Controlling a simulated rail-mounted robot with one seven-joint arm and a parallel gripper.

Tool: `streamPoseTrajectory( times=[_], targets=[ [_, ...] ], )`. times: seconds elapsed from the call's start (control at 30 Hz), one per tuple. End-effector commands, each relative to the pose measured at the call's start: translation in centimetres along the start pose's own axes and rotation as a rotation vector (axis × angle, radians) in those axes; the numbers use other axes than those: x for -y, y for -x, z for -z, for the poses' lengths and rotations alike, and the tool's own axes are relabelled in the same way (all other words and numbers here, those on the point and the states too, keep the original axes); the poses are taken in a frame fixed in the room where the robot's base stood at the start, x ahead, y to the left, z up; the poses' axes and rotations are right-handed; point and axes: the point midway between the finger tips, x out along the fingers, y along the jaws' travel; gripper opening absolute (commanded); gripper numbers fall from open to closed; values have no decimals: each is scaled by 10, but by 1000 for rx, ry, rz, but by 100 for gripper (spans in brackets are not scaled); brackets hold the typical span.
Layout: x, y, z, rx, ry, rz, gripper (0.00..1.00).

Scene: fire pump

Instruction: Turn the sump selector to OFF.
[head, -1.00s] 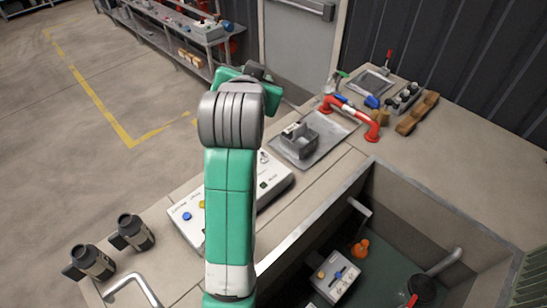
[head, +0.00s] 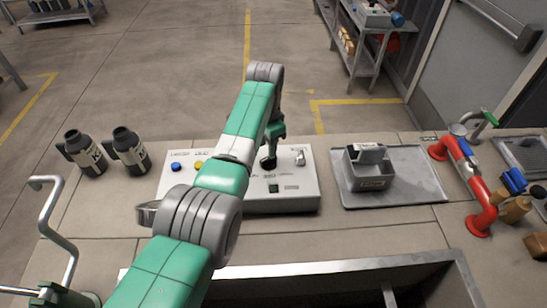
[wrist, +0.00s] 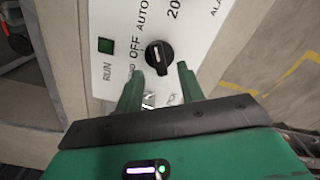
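The sump selector is a black round knob with a white mark, seen in the wrist view (wrist: 159,55) on a white panel. The words AUTO and OFF are printed beside it; a third word nearer the gripper is partly hidden. I cannot tell which word the mark points to. My gripper (wrist: 160,70) is open, with one green finger on each side just short of the knob, and nothing between them. In the head view the white control box (head: 240,205) stands on the bench, with my arm over it and my gripper (head: 270,155) at the knob.
A small green RUN window (wrist: 105,45) is beside the selector. Blue (head: 176,167) and yellow buttons are at the box's left, and a metal toggle (head: 300,158) is at its right. A grey tray (head: 410,185) with a grey bin, and a red pipe (head: 470,180), stand farther right.

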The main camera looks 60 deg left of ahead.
Motion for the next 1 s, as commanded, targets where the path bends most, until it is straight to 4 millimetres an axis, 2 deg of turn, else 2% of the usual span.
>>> streamPoseTrajectory(
  times=[0.03,0.23,0.57,0.6,0.8,1.0],
  targets=[
    [0,-15,0,1,-1,-1,38],
    [0,-45,1,0,-1,1,38],
    [0,-50,1,-2,-1,2,38],
    [0,-50,1,-2,-1,2,36],
    [0,-50,1,-2,-1,2,0],
    [-1,-50,1,-2,7,1,0]
  ],
)
